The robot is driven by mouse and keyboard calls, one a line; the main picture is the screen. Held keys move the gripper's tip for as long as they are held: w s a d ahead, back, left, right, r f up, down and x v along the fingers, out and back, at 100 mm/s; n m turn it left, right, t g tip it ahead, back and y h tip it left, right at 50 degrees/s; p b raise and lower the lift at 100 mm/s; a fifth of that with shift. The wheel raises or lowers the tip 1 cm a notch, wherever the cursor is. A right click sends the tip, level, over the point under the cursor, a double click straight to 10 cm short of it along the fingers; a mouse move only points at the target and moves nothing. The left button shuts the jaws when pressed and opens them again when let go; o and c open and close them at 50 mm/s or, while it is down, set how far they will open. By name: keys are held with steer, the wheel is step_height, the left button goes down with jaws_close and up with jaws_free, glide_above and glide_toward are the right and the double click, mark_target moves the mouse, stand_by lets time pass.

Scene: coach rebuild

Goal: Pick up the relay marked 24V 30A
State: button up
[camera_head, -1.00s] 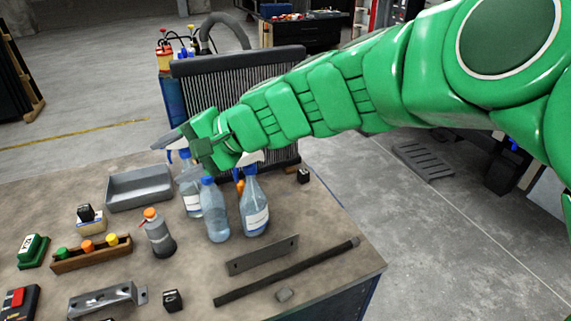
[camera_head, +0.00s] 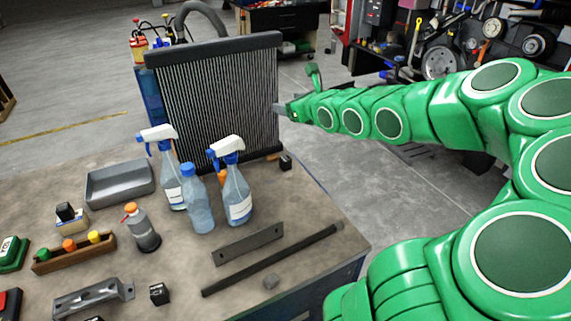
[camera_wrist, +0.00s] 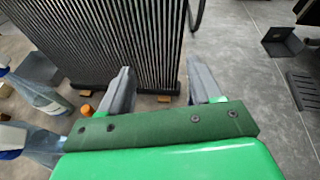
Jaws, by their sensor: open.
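Several small black cubes that look like relays are on the workbench in the head view. One black cube (camera_head: 286,162) stands at the bench's far right edge, by the radiator's foot. Another black cube (camera_head: 159,293) is at the front, beside a metal bracket. A third black cube (camera_head: 66,212) sits on a small pale box at the left. Their markings are too small to read, so I cannot tell which is 24V 30A. My gripper (camera_head: 279,108) is raised beside the radiator's right edge, above the far-right cube. In the wrist view my gripper (camera_wrist: 163,82) is open and empty.
A tall radiator (camera_head: 215,100) stands at the back of the bench (camera_head: 310,240). Spray bottles (camera_head: 238,195) and a blue-capped bottle (camera_head: 198,208) stand before it. A grey tray (camera_head: 120,186) lies left. A flat plate (camera_head: 248,244) and dark bar (camera_head: 272,262) lie at the front right.

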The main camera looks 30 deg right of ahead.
step_height(320, 180, down, 3)
steer(key=d+m, duration=0.2)
steer(key=d, duration=0.1)
glide_toward(288, 163)
steer(key=shift+g, duration=0.4)
steer(key=x, duration=0.2)
steer(key=r+x, duration=0.1)
steer(key=x, duration=0.1)
steer(key=shift+w+d+f, duration=0.15)
steer(key=shift+w, duration=0.25)
steer(key=shift+x, duration=3.9)
steer(key=shift+f, duration=0.1)
steer(key=shift+c, duration=0.5)
steer(key=shift+s, duration=0.1)
steer(key=c, duration=0.9)
